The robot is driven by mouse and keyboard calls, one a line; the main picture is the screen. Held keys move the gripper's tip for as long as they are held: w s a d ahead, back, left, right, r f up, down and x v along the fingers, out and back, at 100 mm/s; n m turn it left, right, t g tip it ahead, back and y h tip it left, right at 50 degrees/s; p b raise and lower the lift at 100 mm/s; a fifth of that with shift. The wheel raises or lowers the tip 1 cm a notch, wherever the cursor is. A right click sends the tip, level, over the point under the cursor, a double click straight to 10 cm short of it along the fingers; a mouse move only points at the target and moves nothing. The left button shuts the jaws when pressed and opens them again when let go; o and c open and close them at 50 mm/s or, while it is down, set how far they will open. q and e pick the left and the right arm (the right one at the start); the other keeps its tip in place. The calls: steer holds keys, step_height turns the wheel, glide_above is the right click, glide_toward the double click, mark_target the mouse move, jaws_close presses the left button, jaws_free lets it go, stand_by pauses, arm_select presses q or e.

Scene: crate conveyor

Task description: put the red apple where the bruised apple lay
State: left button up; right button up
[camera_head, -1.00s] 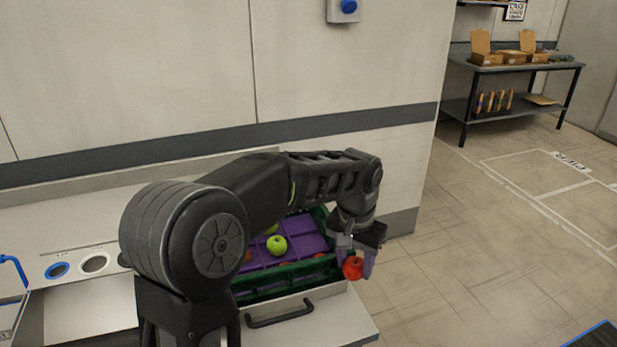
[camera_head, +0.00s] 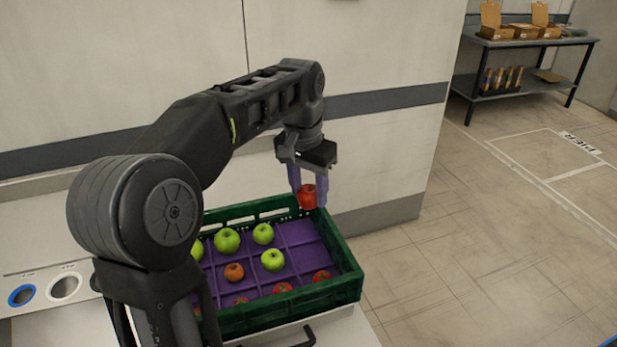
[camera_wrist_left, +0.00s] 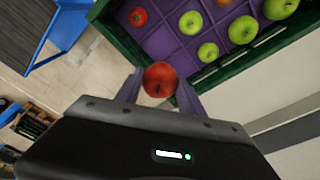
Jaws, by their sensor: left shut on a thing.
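My left gripper (camera_head: 308,188) is shut on the red apple (camera_head: 308,197) and holds it above the back right part of the green crate (camera_head: 347,252). In the left wrist view the red apple (camera_wrist_left: 160,79) sits between the purple fingers, with the crate wall (camera_wrist_left: 118,42) beyond it. My arm hides the crate's left part. My right gripper is out of view.
Two round holes, one blue-rimmed (camera_head: 22,295) and one white-rimmed (camera_head: 64,287), are in the counter at left. A wall stands close behind the crate. A shelf table (camera_head: 527,42) with boxes is far right; the floor between is clear.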

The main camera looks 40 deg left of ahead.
arm_select(q)
steer(key=shift+s+d+r, duration=0.1)
steer(key=shift+s+d, duration=0.1)
steer(key=shift+s, duration=0.05)
steer(key=shift+w+a+f, duration=0.1)
steer(key=shift+w+f, duration=0.05)
steer(key=shift+f, duration=0.1)
steer(key=shift+f+b, duration=0.55)
steer(key=shift+b, duration=0.15)
step_height(320, 180, down, 14)
steer(key=b, duration=1)
steer(key=shift+f+b, duration=0.2)
steer(key=shift+b, duration=0.2)
steer(key=o, duration=1.4)
steer(key=shift+o, duration=0.2)
steer(key=shift+r, duration=0.15)
